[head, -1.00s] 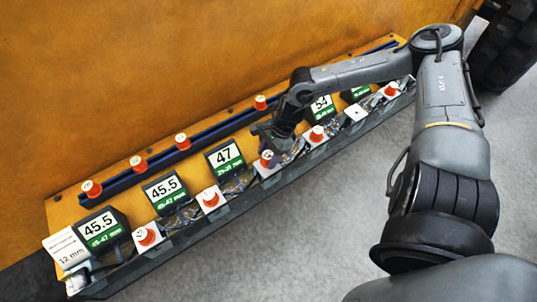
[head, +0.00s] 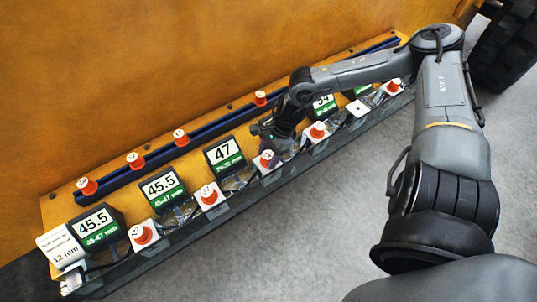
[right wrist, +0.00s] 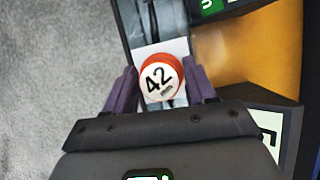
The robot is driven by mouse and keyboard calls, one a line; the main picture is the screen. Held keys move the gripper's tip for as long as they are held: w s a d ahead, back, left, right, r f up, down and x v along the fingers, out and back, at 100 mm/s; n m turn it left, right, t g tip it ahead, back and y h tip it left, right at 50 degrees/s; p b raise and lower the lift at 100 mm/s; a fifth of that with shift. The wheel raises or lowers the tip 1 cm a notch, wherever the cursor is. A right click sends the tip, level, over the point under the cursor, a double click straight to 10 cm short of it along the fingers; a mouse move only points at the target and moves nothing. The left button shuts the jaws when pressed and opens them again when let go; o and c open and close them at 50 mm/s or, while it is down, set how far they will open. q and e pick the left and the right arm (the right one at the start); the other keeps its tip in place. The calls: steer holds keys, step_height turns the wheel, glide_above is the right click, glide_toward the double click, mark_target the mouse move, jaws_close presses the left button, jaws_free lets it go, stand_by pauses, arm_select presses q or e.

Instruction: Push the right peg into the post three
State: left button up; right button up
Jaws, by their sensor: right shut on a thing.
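An orange peg with a white top marked 42 (right wrist: 161,78) stands at a white post block (right wrist: 176,48) in the right wrist view. In the head view this peg (head: 267,159) is at the third white post from the left. My right gripper (right wrist: 160,68) is shut on the peg, with one purple finger on each side. In the head view the right gripper (head: 273,146) comes down over that post from behind, and its fingertips are partly hidden. I cannot tell how deep the peg sits. My left gripper is not in view.
Other orange pegs stand in white posts to the left (head: 209,195) and right (head: 318,131); one post (head: 357,107) is bare. More pegs (head: 135,160) stand along a blue rail (head: 220,125) behind. Number displays (head: 225,154) sit between. Grey floor in front is clear.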

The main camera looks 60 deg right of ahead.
steer(key=shift+f, duration=0.3)
steer(key=o, duration=1.1)
steer(key=shift+d+r, duration=0.15)
steer(key=shift+r, duration=0.35)
steer(key=shift+p+v, duration=1.1)
steer(key=shift+v, duration=3.8)
